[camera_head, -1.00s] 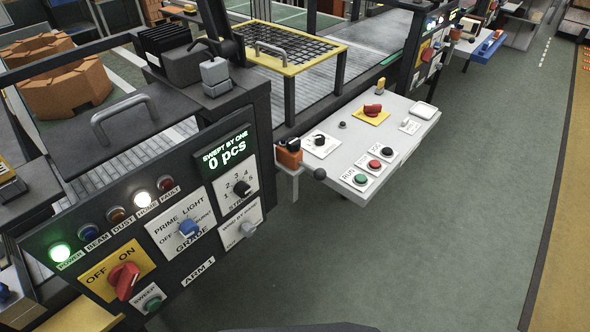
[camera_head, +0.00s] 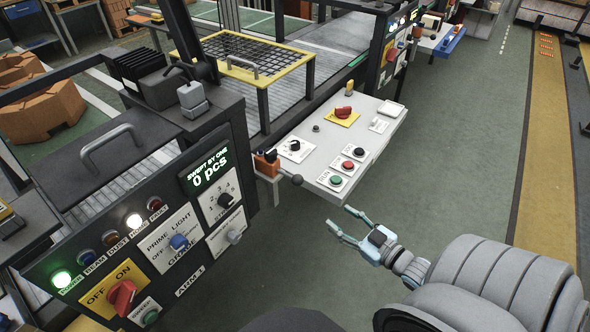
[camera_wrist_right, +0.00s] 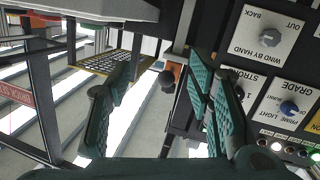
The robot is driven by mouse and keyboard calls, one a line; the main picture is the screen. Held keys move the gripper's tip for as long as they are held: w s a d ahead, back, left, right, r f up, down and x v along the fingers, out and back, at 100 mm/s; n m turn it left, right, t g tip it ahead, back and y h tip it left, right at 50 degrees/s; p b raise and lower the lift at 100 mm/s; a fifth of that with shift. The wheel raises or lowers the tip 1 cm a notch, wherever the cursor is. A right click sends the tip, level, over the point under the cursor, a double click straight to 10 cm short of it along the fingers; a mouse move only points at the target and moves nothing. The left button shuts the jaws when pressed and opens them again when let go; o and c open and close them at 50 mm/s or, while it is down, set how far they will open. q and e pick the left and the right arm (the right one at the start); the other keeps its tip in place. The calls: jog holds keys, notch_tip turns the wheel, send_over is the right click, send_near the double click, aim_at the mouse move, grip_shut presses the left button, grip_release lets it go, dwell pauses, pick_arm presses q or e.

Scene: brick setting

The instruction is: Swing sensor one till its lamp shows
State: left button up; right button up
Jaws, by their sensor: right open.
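An orange and black sensor-like unit (camera_head: 266,163) sits at the left edge of the white console, beside the dark machine panel. I cannot read a label on it, so I cannot tell if it is sensor one. A lever with a dark ball knob (camera_head: 291,178) sticks out to its right. My right gripper (camera_head: 341,217) is open and empty over the floor, right of and below the knob, apart from it. In the right wrist view the knob (camera_wrist_right: 167,78) appears between the open fingers, farther off. On the panel, the BEAM lamp (camera_head: 87,257) is dark. My left gripper is out of view.
The dark panel (camera_head: 190,283) carries switches and a display reading 0 pcs; its POWER and HOME lamps are lit. The white console (camera_head: 330,150) holds several buttons and a red knob (camera_head: 343,112). Green floor (camera_head: 440,150) right of the console is clear.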

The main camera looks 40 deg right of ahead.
jog(key=n+t+y, duration=0.1)
send_near(297, 180)
jog(key=shift+w+a+f+b, duration=0.1)
jog(key=shift+w+f+b, duration=0.15)
jog(key=shift+w+b, duration=1.05)
jog(key=shift+w+a+f+b, duration=0.1)
jog(key=shift+w+f+b, duration=0.2)
jog(key=shift+w, duration=1.95)
jog(key=shift+w+a+f+b, duration=0.15)
jog(key=shift+w+b, duration=0.7)
jog(key=shift+w, duration=0.95)
jog(key=shift+d, duration=0.1)
grip_shut()
